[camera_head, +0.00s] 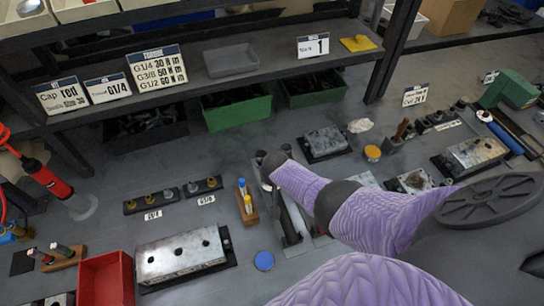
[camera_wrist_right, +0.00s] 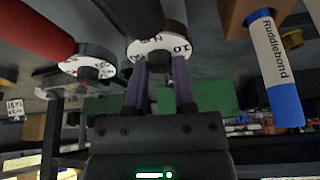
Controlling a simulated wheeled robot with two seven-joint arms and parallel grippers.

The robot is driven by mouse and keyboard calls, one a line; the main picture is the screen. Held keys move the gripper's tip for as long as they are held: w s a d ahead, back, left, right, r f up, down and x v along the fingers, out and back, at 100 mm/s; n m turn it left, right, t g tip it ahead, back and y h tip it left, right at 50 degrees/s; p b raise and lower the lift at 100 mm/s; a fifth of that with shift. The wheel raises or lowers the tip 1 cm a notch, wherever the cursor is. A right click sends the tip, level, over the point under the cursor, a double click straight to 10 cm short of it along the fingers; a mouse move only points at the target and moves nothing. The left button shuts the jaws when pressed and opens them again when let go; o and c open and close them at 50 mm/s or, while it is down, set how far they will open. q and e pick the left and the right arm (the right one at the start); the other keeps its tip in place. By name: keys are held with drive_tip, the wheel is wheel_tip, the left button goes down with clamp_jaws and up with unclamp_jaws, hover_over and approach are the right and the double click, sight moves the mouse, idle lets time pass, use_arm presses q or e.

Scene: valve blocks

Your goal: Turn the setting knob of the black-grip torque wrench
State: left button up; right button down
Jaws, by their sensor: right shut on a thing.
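The black-grip torque wrench (camera_wrist_right: 144,14) shows at the top of the right wrist view. It ends in a white ring (camera_wrist_right: 162,46) with black lettering. My right gripper (camera_wrist_right: 160,68) is shut on the setting knob at this end, one finger on each side; the fingers hide most of the knob. A second wrench with a red grip (camera_wrist_right: 30,30) lies to the left, with its own white ring (camera_wrist_right: 85,62), apart from my fingers. In the head view my purple right arm covers the wrench area, and the fingertips are hidden. My left gripper is not in view.
A tube with a blue cap (camera_wrist_right: 287,105) is close to the right of my gripper. A wooden holder (camera_head: 249,216) with capped tubes stands left of the arm. A valve block (camera_head: 180,255), a red bin (camera_head: 106,279) and a blue disc (camera_head: 264,261) are nearby.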

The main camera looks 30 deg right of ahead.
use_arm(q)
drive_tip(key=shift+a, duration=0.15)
use_arm(e)
drive_tip(key=c, duration=0.7)
unclamp_jaws()
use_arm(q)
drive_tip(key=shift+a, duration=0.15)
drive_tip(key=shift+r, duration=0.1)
use_arm(e)
drive_tip(key=shift+r, duration=0.1)
use_arm(q)
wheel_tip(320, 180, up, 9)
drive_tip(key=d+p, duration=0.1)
drive_tip(key=p, duration=0.7)
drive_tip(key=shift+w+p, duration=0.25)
drive_tip(key=shift+p, duration=0.15)
use_arm(e)
drive_tip(key=v, duration=0.9)
drive_tip(key=shift+s+r, duration=0.2)
drive_tip(key=shift+r, duration=0.15)
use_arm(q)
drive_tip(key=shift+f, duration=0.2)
